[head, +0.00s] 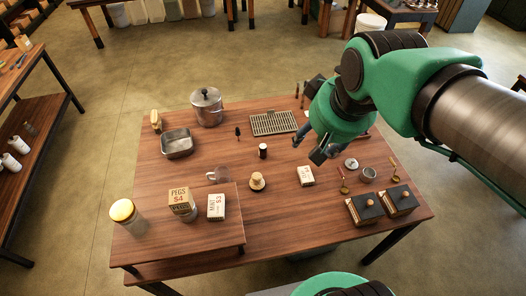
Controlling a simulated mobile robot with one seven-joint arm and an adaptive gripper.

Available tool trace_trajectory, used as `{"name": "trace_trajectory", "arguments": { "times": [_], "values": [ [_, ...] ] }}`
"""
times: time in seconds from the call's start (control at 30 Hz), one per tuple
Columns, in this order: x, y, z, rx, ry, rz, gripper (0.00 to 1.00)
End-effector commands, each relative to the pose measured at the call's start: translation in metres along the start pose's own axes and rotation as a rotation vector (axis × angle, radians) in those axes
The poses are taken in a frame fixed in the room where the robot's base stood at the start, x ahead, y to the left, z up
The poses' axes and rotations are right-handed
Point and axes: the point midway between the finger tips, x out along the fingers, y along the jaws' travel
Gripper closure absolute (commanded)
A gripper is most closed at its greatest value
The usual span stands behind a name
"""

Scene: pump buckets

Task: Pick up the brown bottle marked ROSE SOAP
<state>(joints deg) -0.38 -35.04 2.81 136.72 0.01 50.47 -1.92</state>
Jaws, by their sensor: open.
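I cannot read the words ROSE SOAP on anything in the head view. A small dark cylinder with a pale top (263,152) stands upright near the middle of the wooden table; it may be the bottle, but its colour and any label are too small to tell. My gripper (307,149) is open and empty above the table, to the right of this cylinder and apart from it. My green arm reaches in from the right and hides part of the table's far right side.
A lidded pot (206,107), a metal pan (177,143) and a rack (273,123) stand toward the back. A PEGS box (181,198), a MINT box (216,207) and a yellow-lidded jar (124,213) stand front left. A white box (306,176) stands below my gripper.

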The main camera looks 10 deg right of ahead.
Motion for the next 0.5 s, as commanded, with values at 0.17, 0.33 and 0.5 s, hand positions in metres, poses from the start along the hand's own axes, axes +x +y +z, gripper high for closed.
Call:
{"name": "trace_trajectory", "arguments": {
  "times": [0.17, 0.33, 0.5],
  "values": [
    [0.020, -0.001, -0.039, -0.027, -0.044, -0.004, 0.47],
    [0.045, -0.002, -0.074, -0.055, -0.081, -0.008, 0.47],
    [0.075, -0.003, -0.106, -0.081, -0.118, -0.013, 0.47]
  ]
}}
